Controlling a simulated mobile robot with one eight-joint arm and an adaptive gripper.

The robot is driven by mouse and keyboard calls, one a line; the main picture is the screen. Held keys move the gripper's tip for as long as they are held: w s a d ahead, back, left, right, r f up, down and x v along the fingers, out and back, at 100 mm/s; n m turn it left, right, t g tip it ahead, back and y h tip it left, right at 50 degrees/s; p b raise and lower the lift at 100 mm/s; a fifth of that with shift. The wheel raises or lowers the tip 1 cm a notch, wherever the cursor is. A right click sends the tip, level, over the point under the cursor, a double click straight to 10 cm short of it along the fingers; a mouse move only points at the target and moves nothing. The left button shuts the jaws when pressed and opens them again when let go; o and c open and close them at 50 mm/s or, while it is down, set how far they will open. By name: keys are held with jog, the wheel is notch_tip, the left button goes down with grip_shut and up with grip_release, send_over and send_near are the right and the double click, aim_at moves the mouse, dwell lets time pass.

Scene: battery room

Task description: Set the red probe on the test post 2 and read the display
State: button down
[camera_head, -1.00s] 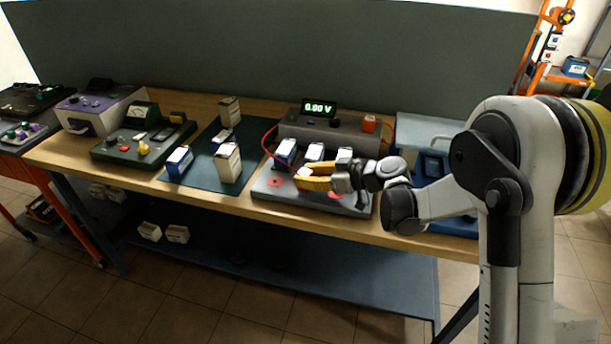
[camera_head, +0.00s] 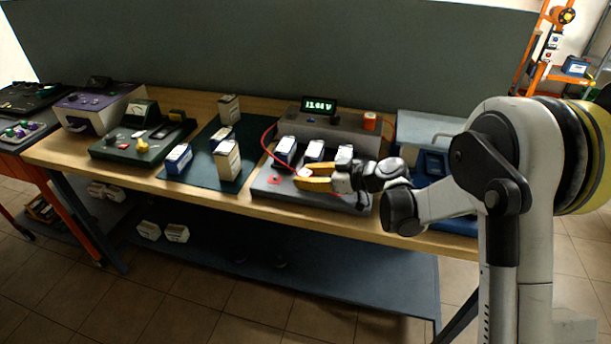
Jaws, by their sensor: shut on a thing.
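My gripper (camera_head: 304,183), with yellow fingers, is shut at the front of the grey test fixture (camera_head: 262,190). The red probe is mostly hidden by the fingers; a little red shows at their tip (camera_head: 303,172), and its red cable (camera_head: 265,138) loops up to the tester. The probe tip is over the middle of the fixture, but its contact with a post is hidden. The display (camera_head: 319,105) is lit green and shows a non-zero voltage starting with 1; its other digits are too small to read surely. Batteries (camera_head: 285,151) stand in a row behind the gripper.
White boxes (camera_head: 227,160) stand on a dark mat to the left. A blue case (camera_head: 432,160) sits to the right, near my arm.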

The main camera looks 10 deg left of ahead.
jog(key=c, duration=1.3)
grip_release()
jog(key=shift+f, duration=0.1)
jog(key=shift+c, duration=0.2)
jog(key=shift+p+v, duration=0.9)
jog(key=shift+v, duration=4.6)
